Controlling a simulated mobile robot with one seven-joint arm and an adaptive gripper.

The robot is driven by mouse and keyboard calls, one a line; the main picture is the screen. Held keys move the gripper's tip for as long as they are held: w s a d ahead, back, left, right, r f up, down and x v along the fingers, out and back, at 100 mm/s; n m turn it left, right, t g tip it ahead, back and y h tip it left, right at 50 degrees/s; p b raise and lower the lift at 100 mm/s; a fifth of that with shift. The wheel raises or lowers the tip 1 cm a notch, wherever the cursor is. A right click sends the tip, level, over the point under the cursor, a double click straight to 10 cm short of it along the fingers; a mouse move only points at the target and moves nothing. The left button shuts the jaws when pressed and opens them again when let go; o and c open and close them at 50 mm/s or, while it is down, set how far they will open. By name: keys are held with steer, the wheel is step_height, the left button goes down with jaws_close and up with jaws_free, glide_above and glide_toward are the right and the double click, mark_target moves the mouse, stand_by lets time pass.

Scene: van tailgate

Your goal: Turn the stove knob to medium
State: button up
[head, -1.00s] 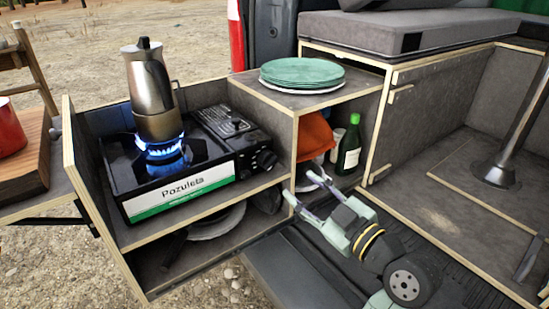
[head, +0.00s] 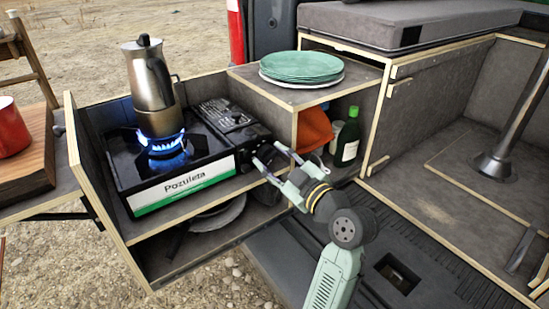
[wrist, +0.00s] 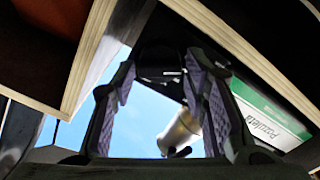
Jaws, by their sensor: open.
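The black camping stove (head: 207,158), labelled Pozuleta, sits on the upper shelf of the pull-out box with a blue flame lit. A metal moka pot (head: 152,88) stands on its burner and shows inverted in the wrist view (wrist: 180,132). The dark stove knob (wrist: 158,54) is between my fingertips in the wrist view. The knob's setting cannot be read.
Green plates (head: 301,68) are stacked on the shelf above right. A green bottle (head: 347,138) and an orange cloth (head: 314,130) are in the cubby beside my gripper. A wooden box edge (wrist: 88,60) runs close to my fingers. A dark pan lies below the stove.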

steer(key=shift+c, duration=0.2)
steer(key=c, duration=0.8)
steer(key=shift+c, duration=0.2)
steer(key=m+p, duration=0.2)
steer(key=m, duration=0.3)
steer(key=shift+r+m, duration=0.1)
steer(key=shift+m, duration=0.3)
steer(key=m+p, duration=0.2)
steer(key=m, duration=0.3)
steer(key=shift+w+d, duration=0.1)
steer(key=shift+d, duration=0.05)
